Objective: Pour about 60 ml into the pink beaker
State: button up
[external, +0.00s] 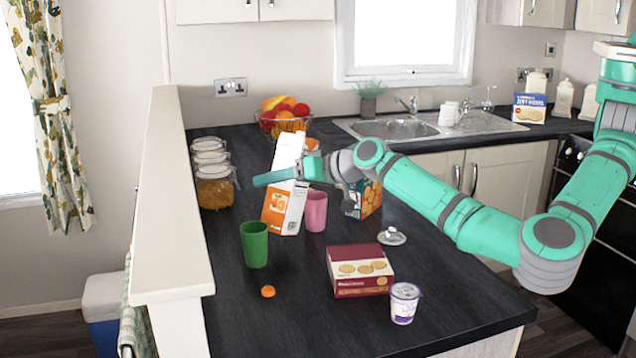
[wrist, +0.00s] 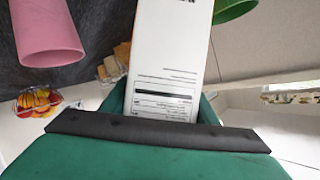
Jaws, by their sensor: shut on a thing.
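My gripper (external: 288,178) is shut on a white and orange carton (external: 284,208), gripping it around its middle. The carton leans a little, its top toward the right. I cannot tell whether its base touches the worktop. The pink beaker (external: 316,212) stands upright just right of the carton, close beside it. In the wrist view the carton (wrist: 163,62) fills the middle, with the pink beaker (wrist: 48,32) at upper left and the green beaker (wrist: 232,8) at the top edge. The green beaker (external: 254,246) stands front left of the carton. The beakers' contents are hidden.
Jars (external: 214,186) stand at the left. A biscuit box (external: 360,272), a yogurt pot (external: 404,304), a glass lid (external: 391,236) and a small orange fruit (external: 268,291) lie in front.

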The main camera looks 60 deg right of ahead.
aim_at(279, 161)
jog(key=r+m, duration=0.1)
jog(key=r+m+y, duration=0.1)
jog(key=r, duration=0.1)
jog(key=r+m, duration=0.1)
jog(key=r, duration=0.1)
jog(key=shift+a+t+y, duration=0.4)
jog(key=f+m, duration=0.1)
jog(key=m, duration=0.1)
jog(key=a+f+m+t+y, duration=0.1)
jog(key=f+m, duration=0.1)
jog(key=f+m+t+y, duration=0.1)
jog(key=f+m, duration=0.1)
jog(key=shift+w+a+f, duration=0.15)
jog(key=shift+w+a, duration=0.05)
jog(key=shift+a, duration=0.2)
jog(key=shift+f+m+t, duration=0.3)
jog(key=shift+m+t, duration=0.1)
jog(key=shift+m, duration=0.2)
jog(key=shift+d+r+m, duration=0.1)
jog(key=shift+r+m, duration=0.5)
jog(key=shift+r, duration=0.1)
dwell(0.5)
jog(key=shift+a, duration=0.35)
